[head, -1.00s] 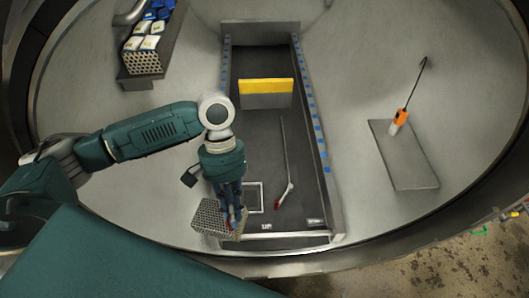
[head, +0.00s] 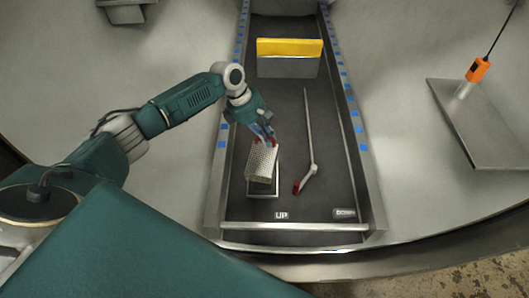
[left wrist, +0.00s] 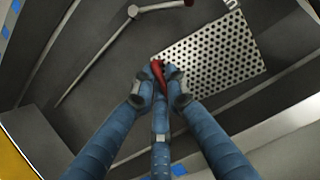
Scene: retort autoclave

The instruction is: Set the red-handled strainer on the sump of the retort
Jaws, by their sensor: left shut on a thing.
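The strainer (head: 262,163) is a perforated grey metal piece with a red handle. In the head view it is over the square outlined sump (head: 263,192) in the dark channel floor and covers most of it. The near edge of the sump shows below it. I cannot tell whether the strainer touches the floor. My left gripper (head: 266,139) is at the strainer's far end, shut on the red handle. In the left wrist view the fingers (left wrist: 160,92) close around the red handle (left wrist: 158,72), with the perforated plate (left wrist: 213,55) beyond. My right gripper is not in view.
A lever with a red tip (head: 298,187) lies right of the strainer. A yellow-topped block (head: 289,58) stands farther up the channel. Metal rails (head: 362,150) with blue marks flank the channel. An orange-handled probe (head: 478,70) stands on a plate at the right.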

